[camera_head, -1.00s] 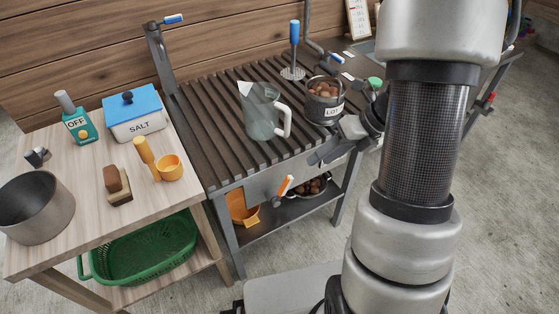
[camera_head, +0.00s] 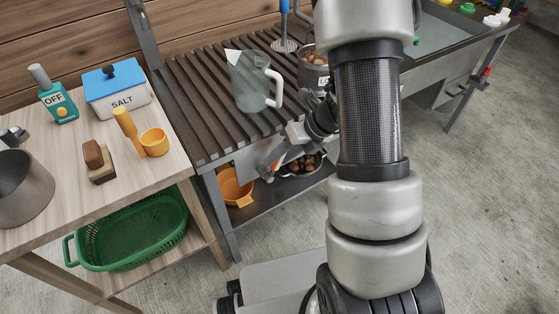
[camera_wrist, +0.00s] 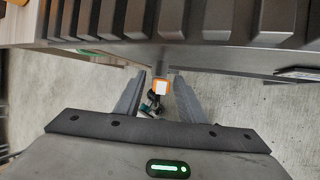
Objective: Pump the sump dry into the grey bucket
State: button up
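A round grey metal vessel (camera_head: 22,190), perhaps the grey bucket, stands on the wooden table, cut off by the left edge. A dark post (camera_head: 142,30) rises at the back of the slatted bench; its top is out of view. I cannot pick out the sump. An orange handle (camera_head: 288,160) sits on the bench's front panel. My gripper (camera_head: 272,160) is at this handle. In the wrist view, my gripper (camera_wrist: 159,98) is open, with the orange handle's pale end (camera_wrist: 161,86) between its fingers; contact cannot be told.
A clear jug (camera_head: 252,82) and a labelled pot of chestnuts (camera_head: 313,76) stand on the slatted bench (camera_head: 195,95). An orange container (camera_head: 232,186) and a bowl of chestnuts sit below. The wooden table (camera_head: 160,185) holds a salt box (camera_head: 118,98). Floor at right is clear.

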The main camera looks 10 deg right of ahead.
jog(key=shift+a+f, duration=0.15)
jog(key=shift+f, duration=0.1)
grip_shut()
